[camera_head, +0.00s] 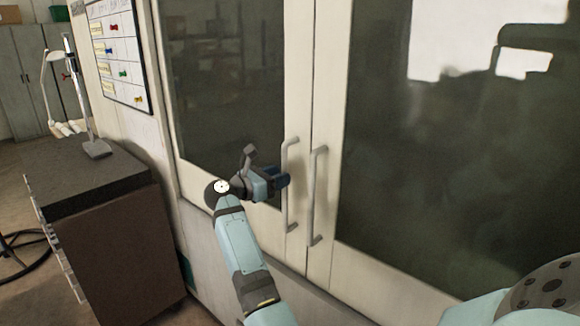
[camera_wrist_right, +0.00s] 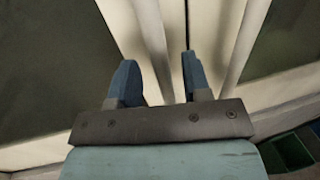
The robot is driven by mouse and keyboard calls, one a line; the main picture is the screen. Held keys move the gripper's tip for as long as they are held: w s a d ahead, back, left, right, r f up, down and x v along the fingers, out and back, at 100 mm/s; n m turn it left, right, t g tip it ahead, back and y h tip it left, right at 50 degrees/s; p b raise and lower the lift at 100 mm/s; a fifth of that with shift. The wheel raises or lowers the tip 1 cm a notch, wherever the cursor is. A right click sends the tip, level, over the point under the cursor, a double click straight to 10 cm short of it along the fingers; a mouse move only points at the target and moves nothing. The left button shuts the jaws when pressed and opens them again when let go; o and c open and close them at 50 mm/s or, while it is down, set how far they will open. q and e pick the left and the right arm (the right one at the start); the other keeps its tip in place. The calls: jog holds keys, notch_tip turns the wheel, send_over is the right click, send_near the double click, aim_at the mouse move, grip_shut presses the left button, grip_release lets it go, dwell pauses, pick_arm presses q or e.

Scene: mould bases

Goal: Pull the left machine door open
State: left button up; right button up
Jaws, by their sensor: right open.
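The left machine door (camera_head: 235,85) is a cream frame with a dark window and appears closed against the right door (camera_head: 325,110). Its pale vertical bar handle (camera_head: 288,205) stands near the seam. My right gripper (camera_head: 284,180) is at this handle, around mid-height. In the right wrist view, the two blue fingers of the right gripper (camera_wrist_right: 160,82) are apart, and the left handle (camera_wrist_right: 150,40) runs between them without visible clamping. My left gripper is not in view.
The right door's handle (camera_head: 317,195) is close beside, just outside the fingers in the wrist view (camera_wrist_right: 243,45). A dark-topped cabinet (camera_head: 110,240) with a lamp (camera_head: 95,148) stands at left. A whiteboard (camera_head: 118,50) hangs beside the machine.

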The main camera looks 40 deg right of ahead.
jog(key=shift+s+d+p, duration=0.15)
jog(key=shift+d+p, duration=0.15)
jog(key=shift+d, duration=0.85)
jog(key=shift+s+d+p, duration=0.1)
jog(key=shift+d+p, duration=0.15)
jog(key=shift+d, duration=0.85)
jog(key=shift+c, duration=0.2)
grip_shut()
